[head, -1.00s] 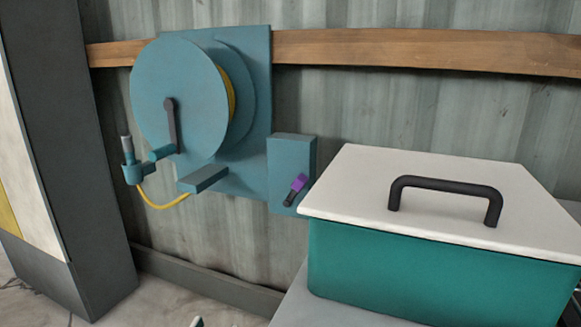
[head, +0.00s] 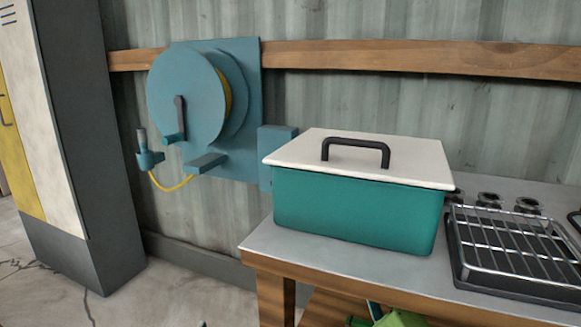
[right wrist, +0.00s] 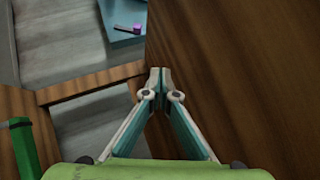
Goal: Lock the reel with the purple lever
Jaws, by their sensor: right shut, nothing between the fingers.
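The hose reel (head: 187,95), a teal disc with a dark crank and yellow hose, hangs on a teal backplate on the wall. The small teal lock box (head: 268,150) beside it is partly behind the lidded bin, and its lever is hidden in the head view. The purple lever (right wrist: 127,28) shows on a teal surface at the top of the right wrist view. My right gripper (right wrist: 158,78) is shut and empty, its tips near brown wood, below and apart from the lever. My left gripper is not in view.
A teal bin (head: 355,215) with a white lid stands on the grey-topped wooden table (head: 320,250), beside a metal rack (head: 510,245). Green shapes show under the table edge; I cannot tell what they are. A locker (head: 85,150) stands left. Floor between is clear.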

